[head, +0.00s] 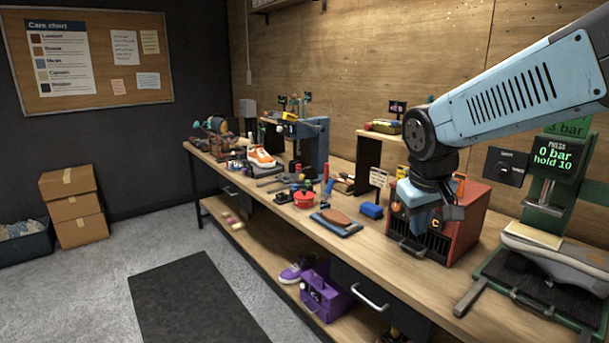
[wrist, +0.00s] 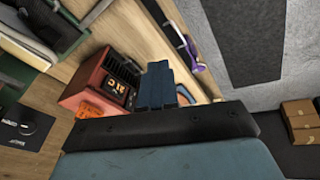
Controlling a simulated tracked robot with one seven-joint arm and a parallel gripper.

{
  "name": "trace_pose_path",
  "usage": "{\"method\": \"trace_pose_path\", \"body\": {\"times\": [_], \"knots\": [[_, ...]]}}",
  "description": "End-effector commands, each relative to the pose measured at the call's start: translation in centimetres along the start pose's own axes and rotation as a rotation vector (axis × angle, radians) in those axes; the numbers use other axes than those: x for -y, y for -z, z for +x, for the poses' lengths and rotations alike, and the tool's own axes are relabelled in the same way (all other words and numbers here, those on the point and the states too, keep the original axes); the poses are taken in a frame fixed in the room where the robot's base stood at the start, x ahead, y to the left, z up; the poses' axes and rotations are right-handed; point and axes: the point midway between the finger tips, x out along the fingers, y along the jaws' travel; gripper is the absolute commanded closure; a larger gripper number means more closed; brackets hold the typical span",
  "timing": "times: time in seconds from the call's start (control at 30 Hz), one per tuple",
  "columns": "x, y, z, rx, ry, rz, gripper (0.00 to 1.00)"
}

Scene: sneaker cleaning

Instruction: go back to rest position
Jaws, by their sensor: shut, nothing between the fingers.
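My gripper (head: 432,212) hangs from my blue arm over the right part of the long workbench (head: 340,243). It is in front of the red oven-like box (head: 466,222) in the head view and hides part of it. In the wrist view my gripper's fingers (wrist: 160,80) lie side by side, shut with nothing between them. The red box also shows beside them in the wrist view (wrist: 88,82). I cannot tell how far the gripper is above the bench.
A green press (head: 548,205) with a shoe (head: 560,255) stands at the right end. A purple box (head: 326,298) sits on the lower shelf. The floor mat (head: 195,300) is clear.

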Motion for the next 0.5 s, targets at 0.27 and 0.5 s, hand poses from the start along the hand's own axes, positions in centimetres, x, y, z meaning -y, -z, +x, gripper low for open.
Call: {"method": "trace_pose_path", "body": {"times": [0.27, 0.5], "knots": [[-0.2, -5.1, -4.1, -0.104, 0.048, 0.164, 1.00], [0.3, -8.3, -6.1, -0.174, 0.080, 0.261, 1.00]]}}
